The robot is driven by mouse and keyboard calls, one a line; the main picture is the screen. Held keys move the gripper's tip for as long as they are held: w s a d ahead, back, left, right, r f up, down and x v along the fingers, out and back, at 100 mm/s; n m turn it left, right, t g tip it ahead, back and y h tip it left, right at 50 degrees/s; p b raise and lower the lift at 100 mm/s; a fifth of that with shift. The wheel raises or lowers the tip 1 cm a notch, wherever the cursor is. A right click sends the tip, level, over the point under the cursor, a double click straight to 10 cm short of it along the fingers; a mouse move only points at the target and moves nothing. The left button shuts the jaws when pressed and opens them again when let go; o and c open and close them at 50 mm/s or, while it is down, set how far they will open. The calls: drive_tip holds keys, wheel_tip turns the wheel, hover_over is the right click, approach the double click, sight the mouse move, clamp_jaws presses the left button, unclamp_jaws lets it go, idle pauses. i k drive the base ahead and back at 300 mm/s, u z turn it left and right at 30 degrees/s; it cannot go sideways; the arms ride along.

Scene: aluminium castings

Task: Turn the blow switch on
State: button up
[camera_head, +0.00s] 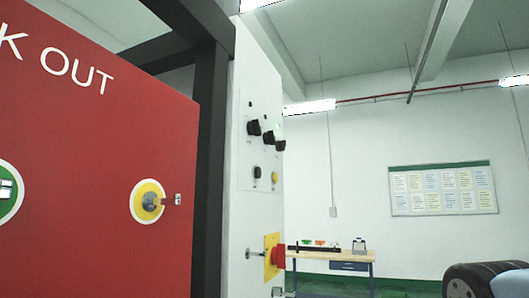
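A white cabinet side (243,215) stands at the picture's middle, seen at a steep angle. Its panel carries a row of three black knobs: a left knob (254,128), a middle knob (268,138) and a right knob (280,146). Below them are a black button (257,172) and a yellow button (274,177). The labels are too small to read, so I cannot tell which control is the blow switch or how it is set. My gripper is not in view.
A red emergency button (279,256) on a yellow plate sticks out low on the cabinet. A red lock-out board (90,150) fills the left, beside a dark frame post (209,170).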

sight(269, 137)
drive_tip(key=k, duration=1.25)
drive_tip(key=z, duration=0.4)
drive_tip(key=i, duration=1.8)
drive_tip(key=u, duration=0.5)
